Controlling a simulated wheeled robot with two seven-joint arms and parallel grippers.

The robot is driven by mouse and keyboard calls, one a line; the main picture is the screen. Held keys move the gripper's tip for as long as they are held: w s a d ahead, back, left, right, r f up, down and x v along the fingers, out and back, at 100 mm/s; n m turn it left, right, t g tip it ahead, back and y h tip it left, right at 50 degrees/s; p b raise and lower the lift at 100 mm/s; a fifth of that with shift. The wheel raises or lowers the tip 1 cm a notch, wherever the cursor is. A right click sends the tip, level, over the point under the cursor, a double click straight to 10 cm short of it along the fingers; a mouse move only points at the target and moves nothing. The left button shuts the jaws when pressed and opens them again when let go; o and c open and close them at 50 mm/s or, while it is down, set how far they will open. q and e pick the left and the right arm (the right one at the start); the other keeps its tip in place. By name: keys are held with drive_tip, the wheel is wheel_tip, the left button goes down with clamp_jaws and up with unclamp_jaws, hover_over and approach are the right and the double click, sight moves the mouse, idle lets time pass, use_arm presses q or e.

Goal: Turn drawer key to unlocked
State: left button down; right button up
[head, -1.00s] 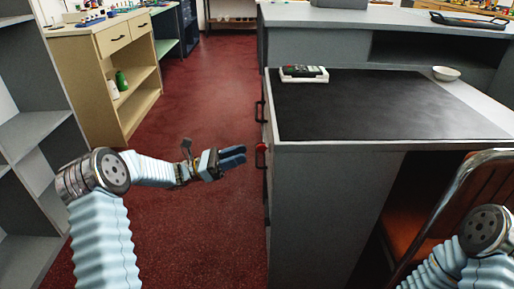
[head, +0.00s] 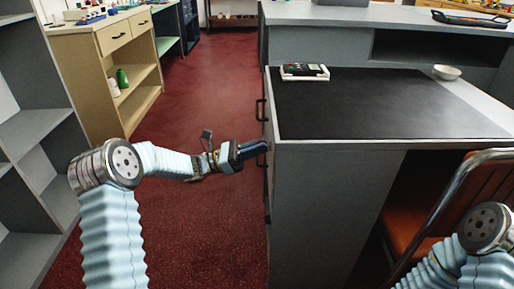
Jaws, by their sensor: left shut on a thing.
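My left gripper (head: 258,148) is at the left side face of the grey counter (head: 322,205), below its top edge. Its dark blue fingers are shut on the drawer key, which they hide in the head view. The key's turned position cannot be seen. A black drawer handle (head: 260,110) shows on the same side, just above and behind the gripper. My right gripper is outside the view; only part of my right arm shows at the lower right.
A black mat (head: 370,105) covers much of the counter top, with a white tray holding a dark device (head: 304,72) and a white bowl (head: 447,72). An orange chair (head: 415,215) stands at the right. Red floor (head: 205,95) is open left of the counter.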

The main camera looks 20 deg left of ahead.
use_arm(q)
drive_tip(key=shift+f+m, duration=0.1)
drive_tip(key=shift+m, duration=0.2)
drive_tip(key=m+g+y+b, duration=0.1)
drive_tip(key=m+g+b, duration=0.1)
drive_tip(key=m, duration=0.5)
drive_tip(key=m+g+y+b, duration=0.1)
drive_tip(key=m+g+b, duration=0.2)
drive_tip(key=m, duration=0.4)
drive_tip(key=m+g+y+b, duration=0.1)
drive_tip(key=m+g+b, duration=0.2)
drive_tip(key=m, duration=0.4)
drive_tip(key=shift+w+r+m+y, duration=0.2)
drive_tip(key=shift+m+y, duration=0.1)
drive_tip(key=shift+m, duration=0.1)
drive_tip(key=c, duration=1.2)
unclamp_jaws()
